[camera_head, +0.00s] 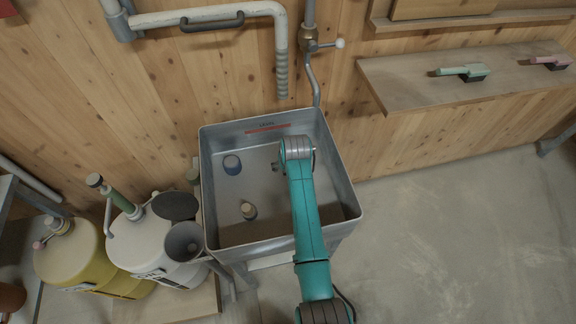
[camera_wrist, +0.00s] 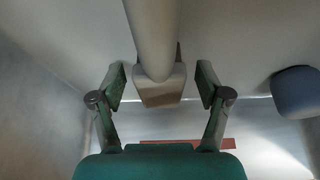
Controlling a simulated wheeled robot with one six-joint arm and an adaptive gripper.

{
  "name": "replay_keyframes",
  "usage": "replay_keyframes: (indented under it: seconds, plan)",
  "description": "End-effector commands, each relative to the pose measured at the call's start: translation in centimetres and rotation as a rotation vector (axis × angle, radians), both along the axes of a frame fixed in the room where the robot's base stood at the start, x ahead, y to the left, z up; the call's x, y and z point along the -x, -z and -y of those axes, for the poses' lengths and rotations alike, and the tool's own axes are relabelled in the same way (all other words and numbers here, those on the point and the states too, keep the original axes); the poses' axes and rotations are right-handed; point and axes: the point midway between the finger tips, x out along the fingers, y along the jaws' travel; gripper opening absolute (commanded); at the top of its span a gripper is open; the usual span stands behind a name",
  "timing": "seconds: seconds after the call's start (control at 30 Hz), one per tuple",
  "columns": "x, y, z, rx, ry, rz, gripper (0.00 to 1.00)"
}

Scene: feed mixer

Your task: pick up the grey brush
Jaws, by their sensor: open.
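The grey brush (camera_wrist: 153,42) shows in the wrist view, with a long pale grey handle running in from the top edge and a wider head with a tan end. My gripper (camera_wrist: 161,84) is open, with one finger on each side of the brush head and a visible gap on both sides. In the head view my gripper (camera_head: 279,166) is down inside the metal bin (camera_head: 207,190). The brush cannot be made out there, where my arm covers part of the bin.
A blue-grey rounded object (camera_head: 232,164) stands in the bin to the left; it also shows in the wrist view (camera_wrist: 298,92). A dark, pale-topped object (camera_head: 249,211) is nearer the front. The bin walls surround my gripper. Large jugs (camera_head: 160,235) stand left of the bin.

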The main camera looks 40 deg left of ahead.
Motion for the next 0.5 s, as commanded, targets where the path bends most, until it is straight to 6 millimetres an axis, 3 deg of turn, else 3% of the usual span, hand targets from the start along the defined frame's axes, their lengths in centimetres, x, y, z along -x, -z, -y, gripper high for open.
replay_keyframes:
  seconds: [0.07,0.3,0.4,0.5]
  plan:
    - [0.0,-0.01,0.0,0.0,0.0,0.0,0.74]
    - [0.01,-0.01,0.03,0.001,0.0,-0.001,0.14]
    - [0.0,-0.04,0.01,0.0,0.0,0.0,0.05]
    - [0.0,-0.03,0.02,0.0,0.0,0.0,0.05]
